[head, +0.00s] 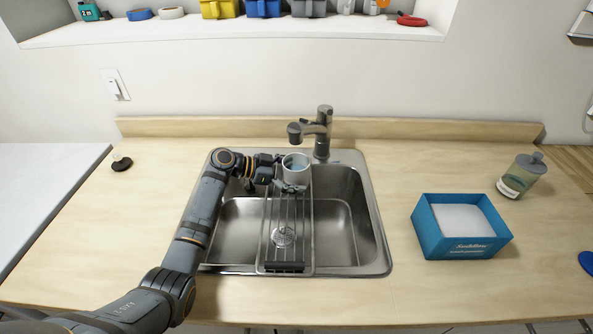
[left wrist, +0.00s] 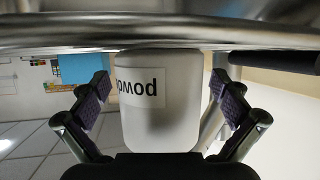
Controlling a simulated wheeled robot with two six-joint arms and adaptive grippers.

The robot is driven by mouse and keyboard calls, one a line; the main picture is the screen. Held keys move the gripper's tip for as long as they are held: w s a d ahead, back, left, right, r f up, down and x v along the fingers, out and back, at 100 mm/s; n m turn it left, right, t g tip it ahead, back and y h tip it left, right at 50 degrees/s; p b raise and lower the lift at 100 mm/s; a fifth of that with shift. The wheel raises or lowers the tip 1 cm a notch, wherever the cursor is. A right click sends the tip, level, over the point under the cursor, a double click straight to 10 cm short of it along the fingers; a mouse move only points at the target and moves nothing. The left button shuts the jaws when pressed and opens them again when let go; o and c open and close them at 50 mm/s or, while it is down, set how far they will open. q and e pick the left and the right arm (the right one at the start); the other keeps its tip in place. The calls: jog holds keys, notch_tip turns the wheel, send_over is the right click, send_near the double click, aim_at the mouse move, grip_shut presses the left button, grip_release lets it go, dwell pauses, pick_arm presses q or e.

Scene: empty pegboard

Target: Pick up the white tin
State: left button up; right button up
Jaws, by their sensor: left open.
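The white tin (head: 297,175) stands upright at the far end of the wire rack over the sink, with a bluish inside showing at its open top. In the left wrist view the white tin (left wrist: 165,118) fills the middle, with a dark-lettered label, seen upside down. My left gripper (head: 279,174) is open at the tin's left side. In the left wrist view its two fingers (left wrist: 163,98) stand on either side of the tin, with a small gap visible at each side. My right gripper is not in view.
The wire rack (head: 267,230) spans the steel sink (head: 346,225). The faucet (head: 321,130) rises close behind the tin. A blue box (head: 425,232) and a bottle (head: 522,174) stand to the right; a small dark object (head: 121,163) lies left. The counter's front is clear.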

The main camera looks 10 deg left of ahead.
aim_at(293, 167)
pick_arm(q)
jog(key=shift+a, duration=0.1)
jog(key=c, duration=1.8)
jog(key=shift+r, duration=0.15)
jog(key=shift+r, duration=0.25)
jog(key=shift+s+a+r+b, duration=0.1)
jog(key=shift+a+r+b, duration=0.15)
jog(key=shift+r+b, duration=0.3)
jog(key=shift+s+a+r+b, duration=0.1)
jog(key=shift+a+r+b, duration=0.1)
jog(key=shift+r+b, duration=0.35)
jog(key=shift+s+a+r+b, duration=0.1)
jog(key=shift+s+a+b, duration=0.85)
jog(key=shift+a, duration=1.6)
jog(key=shift+s+a+r+b, duration=0.1)
jog(key=shift+s+a+b, duration=0.3)
jog(key=shift+s+a, duration=1.65)
jog(key=shift+s+a+r+b, duration=0.1)
jog(key=shift+s+a+b, duration=0.55)
jog(key=shift+a, duration=2.45)
